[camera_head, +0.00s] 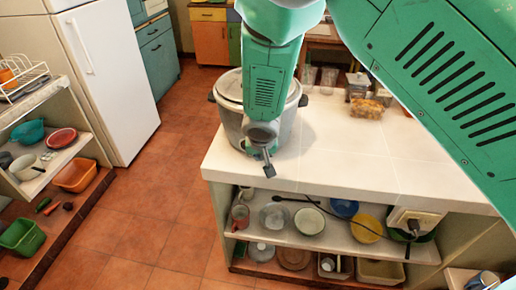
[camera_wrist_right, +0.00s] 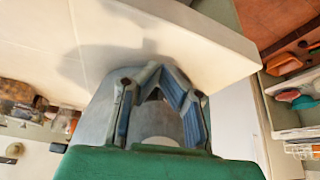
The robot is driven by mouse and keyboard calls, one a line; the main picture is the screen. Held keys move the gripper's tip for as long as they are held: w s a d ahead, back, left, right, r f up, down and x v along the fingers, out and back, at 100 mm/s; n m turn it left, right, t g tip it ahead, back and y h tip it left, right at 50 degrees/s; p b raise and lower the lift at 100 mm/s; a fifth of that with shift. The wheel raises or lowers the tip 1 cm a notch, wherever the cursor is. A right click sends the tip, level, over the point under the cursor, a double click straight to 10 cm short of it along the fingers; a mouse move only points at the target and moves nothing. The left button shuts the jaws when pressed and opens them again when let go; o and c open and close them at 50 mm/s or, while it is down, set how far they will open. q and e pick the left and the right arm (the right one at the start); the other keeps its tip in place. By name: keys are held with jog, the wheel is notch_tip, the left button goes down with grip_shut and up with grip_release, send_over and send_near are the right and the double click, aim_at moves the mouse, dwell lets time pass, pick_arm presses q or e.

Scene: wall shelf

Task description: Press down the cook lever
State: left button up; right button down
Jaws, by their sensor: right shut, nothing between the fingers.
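A grey cooker (camera_head: 230,118) with a lid stands on the white counter, near its left end. My green right arm crosses in front of it and hides much of it. My right gripper (camera_head: 268,170) points down at the cooker's front, just over the counter's front edge. It is shut and empty. In the right wrist view, the gripper's fingers (camera_wrist_right: 160,90) come together in front of a grey surface that seems to be the cooker. I cannot make out the cook lever; the gripper or arm may hide it. Whether the gripper touches the cooker cannot be told. My left gripper is not in view.
The white counter (camera_head: 350,165) has jars and a food container (camera_head: 367,109) at the back. Its right middle is bare. Shelves below hold bowls (camera_head: 309,221) and a power strip (camera_head: 414,220) with a cord. A dish shelf stands left; the tiled floor between is clear.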

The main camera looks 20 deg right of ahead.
jog(key=shift+w+a+r, duration=0.15)
jog(key=shift+a+r, duration=0.05)
jog(key=shift+a, duration=0.15)
jog(key=shift+w+d+f, duration=0.15)
jog(key=shift+w+d, duration=0.05)
jog(key=shift+w, duration=0.25)
jog(key=shift+w+d+f, duration=0.2)
jog(key=shift+w+d, duration=0.05)
jog(key=shift+w, duration=0.25)
jog(key=shift+w+d+f, duration=0.15)
jog(key=shift+w+d, duration=0.05)
jog(key=shift+w, duration=0.3)
jog(key=d+p+v, duration=0.1)
jog(key=p+v, duration=0.5)
jog(key=v, duration=0.3)
jog(key=s+d+f+n+g+y+b, duration=0.1)
jog(key=s+f+b, duration=0.5)
jog(key=s+f, duration=0.6)
jog(key=s+d+f+n+g+y+b, duration=0.1)
jog(key=s+d+f+n+g+b, duration=0.1)
jog(key=s+f+b, duration=0.5)
jog(key=shift+s+d+f+y, duration=0.25)
jog(key=shift+s+f, duration=2.25)
jog(key=shift+f, duration=2.3)
